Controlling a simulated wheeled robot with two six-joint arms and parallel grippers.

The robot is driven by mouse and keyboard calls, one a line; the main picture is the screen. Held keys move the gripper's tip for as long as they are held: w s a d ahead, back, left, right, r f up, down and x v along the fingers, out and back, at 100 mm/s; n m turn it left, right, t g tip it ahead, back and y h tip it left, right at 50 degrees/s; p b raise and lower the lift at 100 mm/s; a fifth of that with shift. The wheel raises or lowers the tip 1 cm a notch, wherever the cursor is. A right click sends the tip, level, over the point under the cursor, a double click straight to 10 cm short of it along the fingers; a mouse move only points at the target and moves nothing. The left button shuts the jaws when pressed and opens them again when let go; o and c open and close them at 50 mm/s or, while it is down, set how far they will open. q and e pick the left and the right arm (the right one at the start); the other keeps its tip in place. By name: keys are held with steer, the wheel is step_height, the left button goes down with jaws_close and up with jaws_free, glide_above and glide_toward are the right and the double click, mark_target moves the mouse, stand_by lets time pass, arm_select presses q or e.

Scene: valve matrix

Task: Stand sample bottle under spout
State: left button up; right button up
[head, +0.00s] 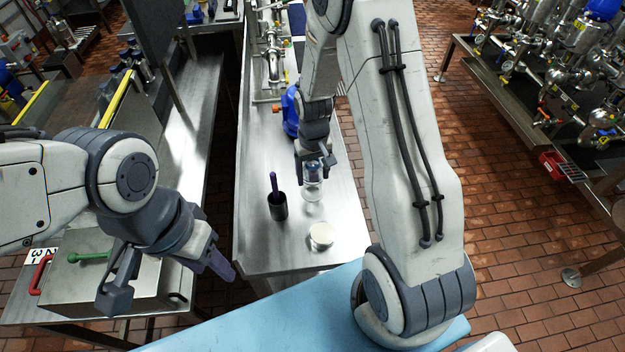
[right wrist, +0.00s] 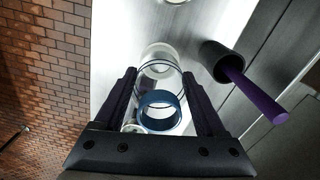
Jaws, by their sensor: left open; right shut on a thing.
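The sample bottle (head: 313,190) is clear, with a blue ring at its mouth, seen best in the right wrist view (right wrist: 160,112). My right gripper (head: 314,168) is shut on it, one dark finger on each side. It is over the steel bench; I cannot tell whether its base touches the top. My left gripper (head: 168,272) is open and empty at the lower left, apart from the bottle, over a steel box. Pipework (head: 271,50) stands on the far part of the bench. I cannot make out the spout; my right arm hides part of that area.
A black cup (head: 279,208) with a purple stick (head: 273,183) stands left of the bottle, close to it. A pale round disc (head: 321,235) lies nearer me on the steel bench (head: 262,252). A blue part (head: 290,112) with an orange knob is behind my right gripper.

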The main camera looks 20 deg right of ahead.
mark_target(313, 184)
steer(key=shift+f+p, duration=0.6)
steer(key=shift+f, duration=1.45)
steer(key=shift+f, duration=0.25)
steer(key=o, duration=1.3)
steer(key=shift+r, duration=0.15)
